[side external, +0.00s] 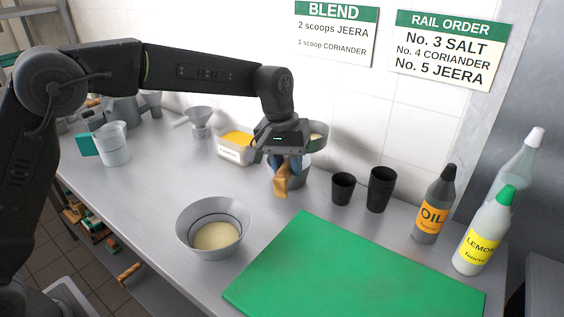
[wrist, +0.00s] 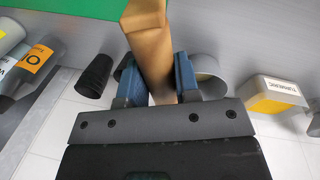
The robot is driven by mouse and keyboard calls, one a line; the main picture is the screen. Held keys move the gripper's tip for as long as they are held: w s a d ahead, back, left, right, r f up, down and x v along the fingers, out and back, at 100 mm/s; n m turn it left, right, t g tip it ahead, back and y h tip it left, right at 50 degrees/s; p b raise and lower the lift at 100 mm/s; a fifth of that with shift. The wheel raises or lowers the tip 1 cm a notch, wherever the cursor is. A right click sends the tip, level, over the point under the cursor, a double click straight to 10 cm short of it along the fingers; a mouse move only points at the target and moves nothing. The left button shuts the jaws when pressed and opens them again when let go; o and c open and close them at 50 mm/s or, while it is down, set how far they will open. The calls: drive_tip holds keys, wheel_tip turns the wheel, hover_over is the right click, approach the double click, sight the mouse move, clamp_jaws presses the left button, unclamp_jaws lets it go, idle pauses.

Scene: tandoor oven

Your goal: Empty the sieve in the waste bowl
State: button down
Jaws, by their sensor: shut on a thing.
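My gripper (side external: 284,164) is shut on a tan, wood-coloured piece (side external: 281,182), which points down from the jaws in the side view. In the wrist view the tan piece (wrist: 150,45) runs between the two blue fingers to the top edge. I cannot tell whether it is the sieve's handle. A round rim with a pale inside (side external: 318,134) shows just behind my gripper, partly hidden. A grey pot (side external: 300,178) stands below and behind the jaws. A wide grey bowl (side external: 188,228) with pale contents and a dark ring inside stands at front left; its role is not marked.
A green board (side external: 340,265) covers the front right. Two black cups (side external: 343,188), an oil bottle (side external: 434,205) and a lemon bottle (side external: 484,232) stand right. Bare counter surrounds the bowl.

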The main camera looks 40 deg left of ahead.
drive_tip(key=shift+w+d+f+h, duration=0.2)
drive_tip(key=shift+d+h, duration=0.3)
drive_tip(key=shift+d, duration=0.2)
drive_tip(key=h, duration=0.1)
drive_tip(key=r+t+h, duration=0.1)
drive_tip(key=shift+s+a+h, duration=0.1)
drive_tip(key=shift+a+h, duration=0.15)
drive_tip(key=shift+h, duration=0.05)
drive_tip(key=h, duration=0.1)
drive_tip(key=t+h, duration=0.1)
drive_tip(key=shift+s+a+r+h, duration=0.1)
drive_tip(key=shift+a+r+h, duration=0.2)
drive_tip(key=shift+a+h, duration=0.1)
drive_tip(key=h, duration=0.1)
drive_tip(key=a+t+h, duration=0.1)
drive_tip(key=h, duration=0.1)
drive_tip(key=shift+s+a, duration=0.1)
drive_tip(key=shift+s, duration=0.1)
drive_tip(key=shift+s+a+r+t+h, duration=0.1)
drive_tip(key=shift+s+a+r+h, duration=0.1)
drive_tip(key=shift+a+h, duration=0.25)
drive_tip(key=shift+s+a+r+t+h, duration=0.15)
drive_tip(key=shift+a+h, duration=0.15)
drive_tip(key=shift+a, duration=0.3)
drive_tip(key=shift+s+a+r+t+h, duration=0.1)
drive_tip(key=shift+s+a+r+h, duration=0.1)
drive_tip(key=shift+a+h, duration=0.25)
drive_tip(key=shift+a, duration=0.1)
